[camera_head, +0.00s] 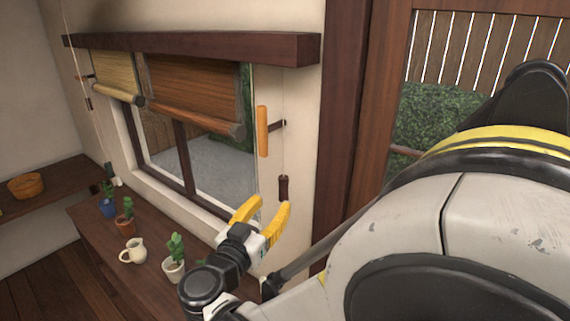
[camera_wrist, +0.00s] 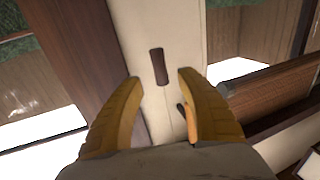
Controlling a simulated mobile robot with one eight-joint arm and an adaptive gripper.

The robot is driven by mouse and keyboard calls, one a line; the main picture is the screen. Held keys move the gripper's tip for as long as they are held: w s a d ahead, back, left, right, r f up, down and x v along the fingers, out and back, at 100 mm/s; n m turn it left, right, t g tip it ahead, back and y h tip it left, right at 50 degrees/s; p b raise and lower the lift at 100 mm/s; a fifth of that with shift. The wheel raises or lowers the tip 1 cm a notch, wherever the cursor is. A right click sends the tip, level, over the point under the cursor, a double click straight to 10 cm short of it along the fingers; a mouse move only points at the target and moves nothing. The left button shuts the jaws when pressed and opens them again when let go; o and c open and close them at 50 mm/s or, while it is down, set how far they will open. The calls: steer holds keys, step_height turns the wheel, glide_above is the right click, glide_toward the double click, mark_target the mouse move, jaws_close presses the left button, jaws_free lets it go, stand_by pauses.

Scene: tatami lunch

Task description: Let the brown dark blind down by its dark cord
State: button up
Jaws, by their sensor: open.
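The brown dark blind (camera_head: 195,95) hangs partly down over the right part of the window, its roll and bottom bar about mid-window. It also shows in the wrist view (camera_wrist: 272,88). Its thin cord hangs on the wall to the right and ends in a dark cylindrical pull (camera_head: 283,188). In the wrist view the dark pull (camera_wrist: 158,66) lies just beyond and between my fingertips, apart from both. My gripper (camera_head: 270,204) has yellow fingers, is open and empty, and is just below the pull in the head view. It also shows in the wrist view (camera_wrist: 159,78).
An orange wooden pull (camera_head: 262,130) hangs beside the dark cord, near a wall hook (camera_head: 278,125). A lighter tan blind (camera_head: 116,72) hangs at left. Potted plants (camera_head: 174,258) and a white jug (camera_head: 133,250) stand on the wooden counter (camera_head: 150,290) below. A dark door frame (camera_head: 345,120) is at right.

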mark_target(282, 191)
steer(key=x, duration=0.8)
jaws_close()
